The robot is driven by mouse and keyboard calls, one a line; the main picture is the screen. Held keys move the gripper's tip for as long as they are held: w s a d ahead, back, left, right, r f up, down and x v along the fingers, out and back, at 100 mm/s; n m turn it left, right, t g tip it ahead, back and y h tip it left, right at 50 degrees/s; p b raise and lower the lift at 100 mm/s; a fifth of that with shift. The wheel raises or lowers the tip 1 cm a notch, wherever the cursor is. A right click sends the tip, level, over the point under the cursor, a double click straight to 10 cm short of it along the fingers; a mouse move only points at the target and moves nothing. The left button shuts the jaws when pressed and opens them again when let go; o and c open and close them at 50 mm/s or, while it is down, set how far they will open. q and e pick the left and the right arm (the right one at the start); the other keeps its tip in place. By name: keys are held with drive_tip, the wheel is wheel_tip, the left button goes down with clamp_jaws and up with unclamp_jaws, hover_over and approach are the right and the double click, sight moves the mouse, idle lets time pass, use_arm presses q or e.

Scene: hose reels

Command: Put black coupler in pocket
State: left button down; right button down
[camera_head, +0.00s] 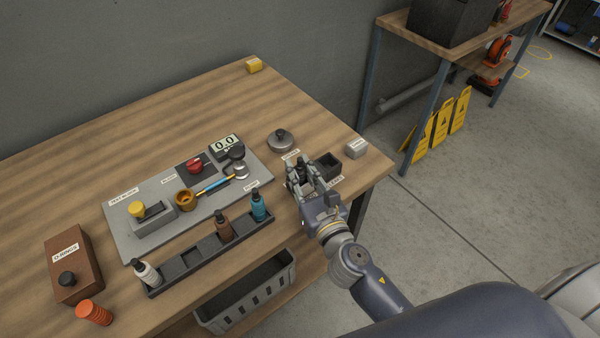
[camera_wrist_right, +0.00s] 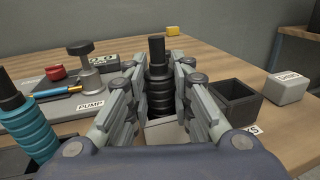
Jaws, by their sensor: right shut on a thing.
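My right gripper (camera_head: 305,172) is over the right end of the workbench, its fingers closed around the black coupler (camera_head: 302,165). In the right wrist view the black coupler (camera_wrist_right: 158,85) stands upright between the fingers (camera_wrist_right: 158,95), ribbed with a narrower top. A pale grey surface shows below it; I cannot tell whether they touch. A dark rack (camera_head: 178,267) with square pockets lies along the bench's front. It holds a white coupler (camera_head: 147,272), a brown coupler (camera_head: 222,226) and a teal coupler (camera_head: 259,208); pockets between the white and brown ones look empty. My left gripper is out of view.
A small open black box (camera_head: 328,165) and a grey labelled block (camera_head: 357,149) are right of the gripper. A grey board (camera_head: 125,222) with a pump and gauge lies behind the rack. A brown box (camera_head: 72,260) and orange rings (camera_head: 94,312) are at left.

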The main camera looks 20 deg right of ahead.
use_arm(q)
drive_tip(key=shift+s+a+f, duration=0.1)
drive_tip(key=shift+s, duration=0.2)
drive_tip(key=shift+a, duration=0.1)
use_arm(e)
drive_tip(key=c, duration=1.4)
unclamp_jaws()
drive_tip(key=shift+f, duration=0.1)
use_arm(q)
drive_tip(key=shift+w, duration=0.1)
use_arm(e)
drive_tip(key=shift+s, duration=0.15)
use_arm(q)
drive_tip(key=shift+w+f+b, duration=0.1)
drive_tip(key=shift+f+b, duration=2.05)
drive_tip(key=shift+b, duration=0.1)
use_arm(e)
drive_tip(key=shift+s+d, duration=0.15)
drive_tip(key=shift+s, duration=1.8)
drive_tip(key=shift+s+d, duration=0.2)
drive_tip(key=shift+s, duration=1.75)
drive_tip(key=shift+s+d, duration=0.15)
drive_tip(key=shift+s, duration=1.8)
